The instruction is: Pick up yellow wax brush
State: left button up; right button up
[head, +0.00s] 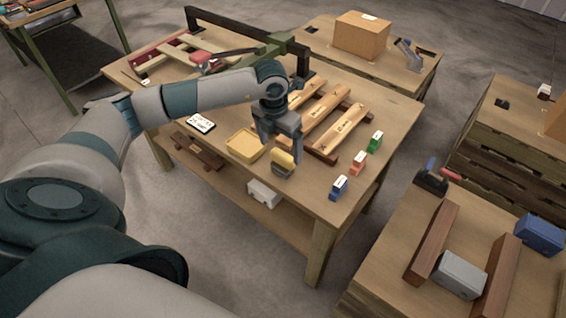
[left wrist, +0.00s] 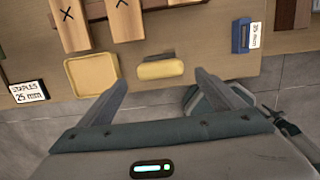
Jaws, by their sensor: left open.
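The yellow wax brush (head: 284,160) has a yellow top over a darker base and stands near the table's front edge in the head view. In the left wrist view the brush (left wrist: 160,69) lies between and just beyond my fingertips. My left gripper (head: 284,153) is open and hangs right over the brush in the head view. Its two fingers also show in the left wrist view (left wrist: 160,84), with nothing between them. I cannot tell whether a finger touches the brush. My right gripper is not in view.
A yellow tray (head: 243,147) sits just left of the brush. Wooden slats (head: 335,125) lie behind it. Blue (head: 338,187), red (head: 357,163) and green (head: 375,142) boxes stand to the right. A labelled card (head: 201,123) lies left of the tray.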

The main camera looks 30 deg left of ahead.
aim_at(283, 154)
pick_arm(q)
jog(key=shift+w+f+p, duration=0.2)
jog(key=shift+f+p, duration=0.25)
jog(key=shift+p, duration=0.1)
jog(key=f, duration=0.1)
jog(key=f+p, duration=0.1)
jog(key=f, duration=0.1)
jog(key=shift+w+d+p, duration=0.1)
jog(key=shift+w+p, duration=0.2)
jog(key=shift+w, duration=0.05)
jog(key=shift+f, duration=0.5)
jog(key=shift+w, duration=0.1)
jog(key=c, duration=1.2)
